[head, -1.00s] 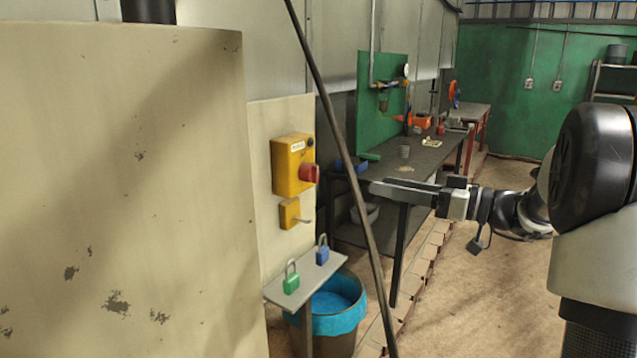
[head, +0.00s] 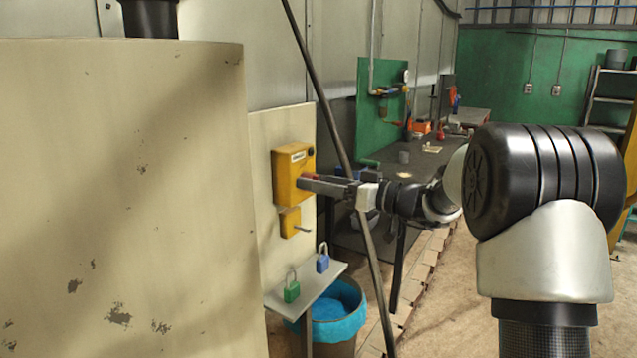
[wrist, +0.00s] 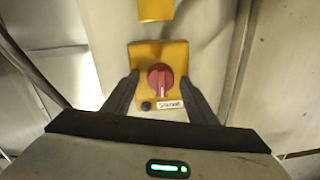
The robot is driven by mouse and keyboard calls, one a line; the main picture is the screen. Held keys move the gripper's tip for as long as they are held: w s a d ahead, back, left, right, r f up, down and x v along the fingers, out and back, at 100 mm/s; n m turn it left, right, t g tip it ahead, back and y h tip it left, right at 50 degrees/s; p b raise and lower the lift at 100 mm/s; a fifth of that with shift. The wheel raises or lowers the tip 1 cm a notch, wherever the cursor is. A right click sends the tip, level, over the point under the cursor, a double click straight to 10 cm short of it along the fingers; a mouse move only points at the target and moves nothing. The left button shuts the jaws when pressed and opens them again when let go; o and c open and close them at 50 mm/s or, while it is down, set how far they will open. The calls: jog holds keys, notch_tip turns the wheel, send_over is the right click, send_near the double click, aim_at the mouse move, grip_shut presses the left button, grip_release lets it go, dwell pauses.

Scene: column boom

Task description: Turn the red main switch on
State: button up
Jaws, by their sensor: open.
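The red main switch (wrist: 160,77) is a round knob with a raised grip on a yellow box (head: 288,180) fixed to a cream panel. In the wrist view its grip stands roughly upright in the picture, with a white label (wrist: 170,105) and a dark button (wrist: 146,106) below. In the head view my gripper (head: 304,183) is at the box front and mostly hides the knob; only a bit of red shows. In the wrist view my gripper (wrist: 160,90) is open, one finger on each side of the knob. I cannot tell whether the fingers touch it.
A small yellow holder (head: 290,222) sits below the box. A shelf (head: 308,287) bears a green padlock (head: 291,288) and a blue padlock (head: 322,259). A thin dark slanted pole (head: 340,150) passes close by my gripper. A cream cabinet (head: 125,190) fills the left.

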jog(key=c, duration=1.1)
jog(key=shift+o, duration=0.2)
